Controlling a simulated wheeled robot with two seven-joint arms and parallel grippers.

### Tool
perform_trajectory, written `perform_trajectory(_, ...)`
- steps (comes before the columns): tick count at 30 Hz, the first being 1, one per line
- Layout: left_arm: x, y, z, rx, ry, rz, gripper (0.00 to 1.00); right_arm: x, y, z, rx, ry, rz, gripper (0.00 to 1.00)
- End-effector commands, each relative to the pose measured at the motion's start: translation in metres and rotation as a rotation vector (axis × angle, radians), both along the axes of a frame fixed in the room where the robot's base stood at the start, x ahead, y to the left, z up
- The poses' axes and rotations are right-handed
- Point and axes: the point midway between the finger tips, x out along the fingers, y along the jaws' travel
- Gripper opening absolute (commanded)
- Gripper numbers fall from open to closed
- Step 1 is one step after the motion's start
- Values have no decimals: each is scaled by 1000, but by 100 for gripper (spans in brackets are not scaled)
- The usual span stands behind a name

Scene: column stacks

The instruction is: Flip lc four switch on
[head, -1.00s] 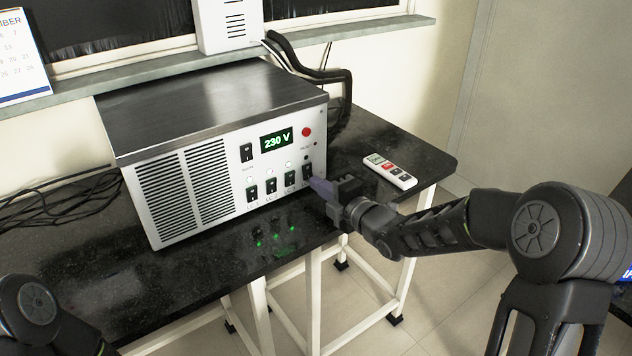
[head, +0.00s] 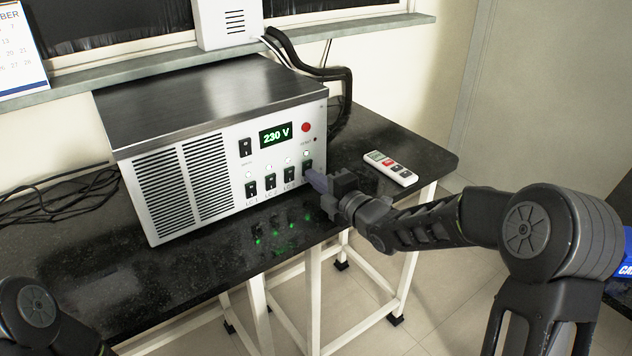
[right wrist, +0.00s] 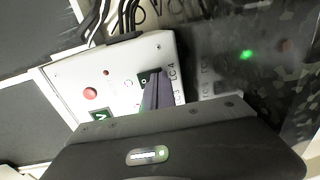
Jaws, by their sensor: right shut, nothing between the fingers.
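The silver power unit (head: 175,115) stands on the black bench, its display reading 230 V. Its front has a row of black LC rocker switches; the LC4 switch (head: 308,167) is the rightmost. The small lamp (head: 306,153) above LC4 is lit pale. My right gripper (head: 315,181) is shut and empty, its fingertips just below and beside LC4. In the right wrist view, the fingers (right wrist: 153,93) cover part of the LC4 switch (right wrist: 147,76); I cannot tell whether they touch it. My left gripper is out of view.
A white remote (head: 390,168) lies on the black bench (head: 215,268) to the right of the unit. Black cables (head: 65,195) lie at the left, and thick hoses (head: 335,75) run behind the unit. Green lamp reflections show on the bench front.

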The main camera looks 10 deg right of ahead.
Motion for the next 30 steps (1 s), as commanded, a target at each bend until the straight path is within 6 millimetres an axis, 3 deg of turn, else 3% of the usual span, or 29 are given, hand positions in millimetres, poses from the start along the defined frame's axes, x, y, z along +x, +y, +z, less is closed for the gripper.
perform_trajectory(5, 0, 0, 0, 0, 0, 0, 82, -7, -3, 1, -1, 0, -1, 0)
perform_trajectory(19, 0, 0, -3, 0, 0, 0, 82, -68, -28, 6, 0, -1, -2, 0)
perform_trajectory(30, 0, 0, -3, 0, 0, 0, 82, -73, -29, 7, 0, -1, 0, 0)
